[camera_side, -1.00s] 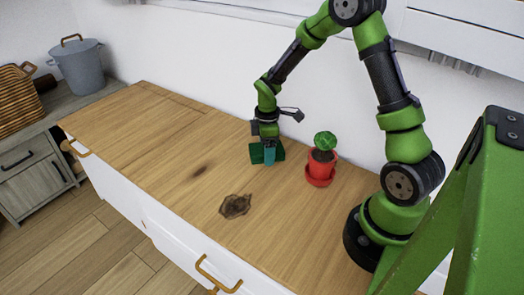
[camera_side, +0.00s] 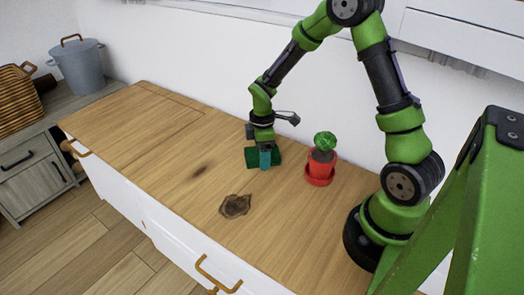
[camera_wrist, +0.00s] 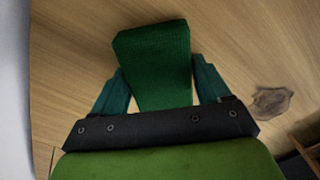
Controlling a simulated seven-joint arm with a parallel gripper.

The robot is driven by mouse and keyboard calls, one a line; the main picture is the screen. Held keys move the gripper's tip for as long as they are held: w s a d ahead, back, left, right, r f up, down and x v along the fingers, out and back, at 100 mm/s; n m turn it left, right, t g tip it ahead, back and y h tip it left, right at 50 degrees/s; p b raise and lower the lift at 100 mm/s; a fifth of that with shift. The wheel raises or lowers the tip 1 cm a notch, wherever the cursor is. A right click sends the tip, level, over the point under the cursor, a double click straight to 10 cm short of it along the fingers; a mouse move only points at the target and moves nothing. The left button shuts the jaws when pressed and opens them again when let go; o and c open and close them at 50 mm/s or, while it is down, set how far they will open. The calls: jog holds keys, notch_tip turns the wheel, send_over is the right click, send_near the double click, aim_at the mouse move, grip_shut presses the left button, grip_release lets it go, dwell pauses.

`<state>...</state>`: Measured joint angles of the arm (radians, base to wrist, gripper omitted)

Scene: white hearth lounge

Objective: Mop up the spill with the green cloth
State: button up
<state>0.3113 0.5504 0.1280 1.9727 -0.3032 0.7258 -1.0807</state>
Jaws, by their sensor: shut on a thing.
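The green cloth (camera_side: 250,158) is a dark green folded pad. My gripper (camera_side: 264,158) is shut on it, with one teal finger on each side of the cloth (camera_wrist: 155,50) in the wrist view. I cannot tell whether the cloth touches the counter. The spill (camera_side: 235,206) is a brown, ragged-edged patch on the counter, nearer the front edge than the cloth and apart from it. It also shows at the right of the wrist view (camera_wrist: 271,102).
A red pot with a green cactus (camera_side: 321,166) stands on the wooden counter (camera_side: 130,128), close to the right of my gripper. The counter's left part is clear. A white wall runs behind.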

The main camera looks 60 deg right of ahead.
jog(key=shift+a, duration=0.65)
jog(key=shift+d, duration=3.55)
notch_tip(320, 180, up, 8)
